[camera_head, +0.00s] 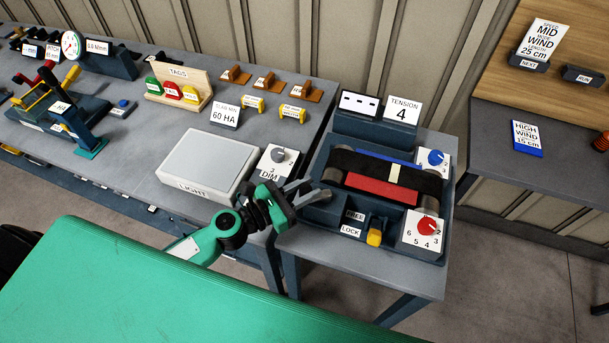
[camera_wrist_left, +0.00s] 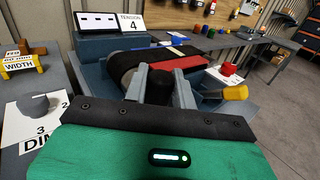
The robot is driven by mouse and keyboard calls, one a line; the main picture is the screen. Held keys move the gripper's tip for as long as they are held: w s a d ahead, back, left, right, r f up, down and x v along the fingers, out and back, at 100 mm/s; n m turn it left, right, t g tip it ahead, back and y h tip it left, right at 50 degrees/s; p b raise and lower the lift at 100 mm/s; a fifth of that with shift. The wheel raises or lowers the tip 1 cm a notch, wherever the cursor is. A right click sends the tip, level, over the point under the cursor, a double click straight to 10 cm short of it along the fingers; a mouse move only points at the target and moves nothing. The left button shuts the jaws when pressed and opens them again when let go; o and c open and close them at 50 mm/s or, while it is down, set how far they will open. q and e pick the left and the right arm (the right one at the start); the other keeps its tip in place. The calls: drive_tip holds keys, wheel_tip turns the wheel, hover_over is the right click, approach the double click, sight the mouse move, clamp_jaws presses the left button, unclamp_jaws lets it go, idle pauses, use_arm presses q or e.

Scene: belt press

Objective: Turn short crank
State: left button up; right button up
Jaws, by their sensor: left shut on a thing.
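The belt press (camera_head: 440,190) stands on the right-hand table with a dark belt, a red block (camera_head: 382,188) and a blue bar. My left gripper (camera_head: 318,194) reaches in at its near left corner. In the left wrist view, the fingers of my left gripper (camera_wrist_left: 160,82) are closed around a dark rounded knob (camera_wrist_left: 157,88), which seems to be the short crank's grip. The rest of the crank is hidden by the fingers and the wrist. A sign reading TENSION 4 (camera_head: 402,109) stands behind the belt. My right gripper is not in view.
A yellow-handled lever (camera_head: 374,237) stands by the FREE and LOCK labels, close right of my gripper. A red dial (camera_head: 426,226) and a blue dial (camera_head: 436,157) sit on the press's right side. A grey DIM knob (camera_head: 278,154) and light box (camera_head: 207,163) lie left.

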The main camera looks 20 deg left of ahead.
use_arm(q)
drive_tip(key=n+t+y, duration=0.1)
drive_tip(key=n+y, duration=0.1)
drive_tip(key=shift+s+d+r+t+y+p, duration=0.15)
drive_tip(key=shift+s+d+t+y+p, duration=0.15)
drive_tip(key=shift+s+d+t+p, duration=0.1)
drive_tip(key=n+y, duration=0.1)
drive_tip(key=t+y, duration=0.1)
drive_tip(key=n+y, duration=0.1)
drive_tip(key=shift+s+d+n+t, duration=0.3)
drive_tip(key=shift+d, duration=0.05)
drive_tip(key=shift+s+d+n+t+y+b, duration=0.15)
drive_tip(key=shift+d+n+y+b, duration=0.2)
drive_tip(key=shift+n+y, duration=0.55)
drive_tip(key=shift+s+d+n+t+y+b, duration=0.15)
drive_tip(key=shift+n+y+b, duration=0.25)
drive_tip(key=shift+y, duration=0.9)
drive_tip(key=shift+s+d+n+t+y+b, duration=0.1)
drive_tip(key=shift+d+n+y+b, duration=0.4)
drive_tip(key=shift+y, duration=0.6)
drive_tip(key=shift+a, duration=0.1)
drive_tip(key=o, duration=1)
drive_tip(key=shift+w, duration=0.1)
drive_tip(key=shift+c, duration=0.2)
